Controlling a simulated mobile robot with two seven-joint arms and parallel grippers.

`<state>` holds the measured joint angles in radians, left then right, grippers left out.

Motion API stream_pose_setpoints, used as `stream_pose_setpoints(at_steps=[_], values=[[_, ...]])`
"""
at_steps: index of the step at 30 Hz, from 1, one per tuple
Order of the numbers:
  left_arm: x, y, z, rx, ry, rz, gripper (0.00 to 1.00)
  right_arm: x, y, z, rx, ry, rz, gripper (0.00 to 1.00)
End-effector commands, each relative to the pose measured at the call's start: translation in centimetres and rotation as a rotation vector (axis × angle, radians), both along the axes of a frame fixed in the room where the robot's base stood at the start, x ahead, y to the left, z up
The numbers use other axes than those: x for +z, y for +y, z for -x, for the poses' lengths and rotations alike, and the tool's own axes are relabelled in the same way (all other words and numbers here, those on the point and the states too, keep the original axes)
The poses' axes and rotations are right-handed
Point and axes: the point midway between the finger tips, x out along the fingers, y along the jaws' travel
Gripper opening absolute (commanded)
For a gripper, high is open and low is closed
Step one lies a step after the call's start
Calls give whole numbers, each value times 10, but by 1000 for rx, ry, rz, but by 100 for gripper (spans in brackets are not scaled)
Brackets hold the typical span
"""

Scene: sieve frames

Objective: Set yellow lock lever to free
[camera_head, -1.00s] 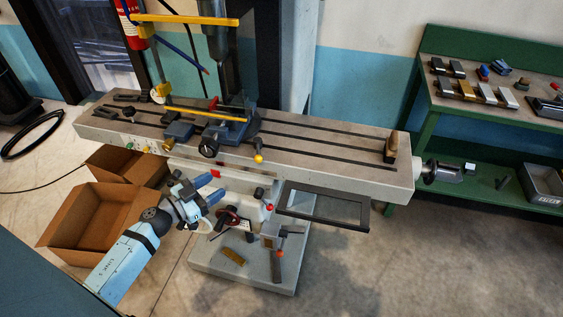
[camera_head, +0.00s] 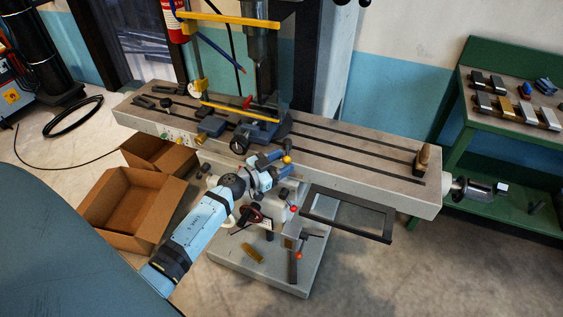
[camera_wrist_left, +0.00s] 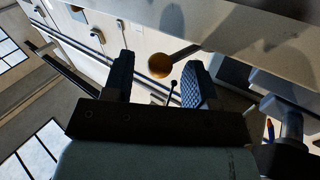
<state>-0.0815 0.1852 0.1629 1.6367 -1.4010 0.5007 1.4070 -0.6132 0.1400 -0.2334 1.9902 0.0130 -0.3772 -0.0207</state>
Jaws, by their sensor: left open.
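The yellow lock lever shows as a yellow ball knob (camera_head: 287,160) on the front edge of the milling machine table (camera_head: 370,172). In the left wrist view, the knob (camera_wrist_left: 160,66) sits on a thin rod that runs up to the right to the pale table edge. My left gripper (camera_head: 279,166) is open, with its blue fingers just short of the knob. In the left wrist view, the knob appears between the two fingertips (camera_wrist_left: 158,72), beyond them or level with them; I cannot tell which. No contact is visible. My right gripper is not in view.
A blue vise (camera_head: 255,132) and a yellow-framed guard (camera_head: 240,110) stand on the table above. Red-knobbed handles (camera_head: 293,209) and a black handwheel (camera_head: 248,214) are close below my gripper. Cardboard boxes (camera_head: 118,215) lie at the left, and a green bench (camera_head: 500,150) at the right.

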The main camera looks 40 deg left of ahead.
Motion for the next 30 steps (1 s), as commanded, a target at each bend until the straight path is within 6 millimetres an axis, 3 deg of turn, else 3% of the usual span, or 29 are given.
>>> stream_pose_setpoints(at_steps=[8,15,20,27,30], values=[[0,-1,-1,0,0,0,52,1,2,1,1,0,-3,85],[0,-1,-1,0,0,0,0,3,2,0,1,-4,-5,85],[2,-2,-1,9,-1,2,0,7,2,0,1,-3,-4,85],[7,-16,-9,168,-2,9,0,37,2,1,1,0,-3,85],[3,-19,-12,238,-3,5,0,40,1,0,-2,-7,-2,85]])
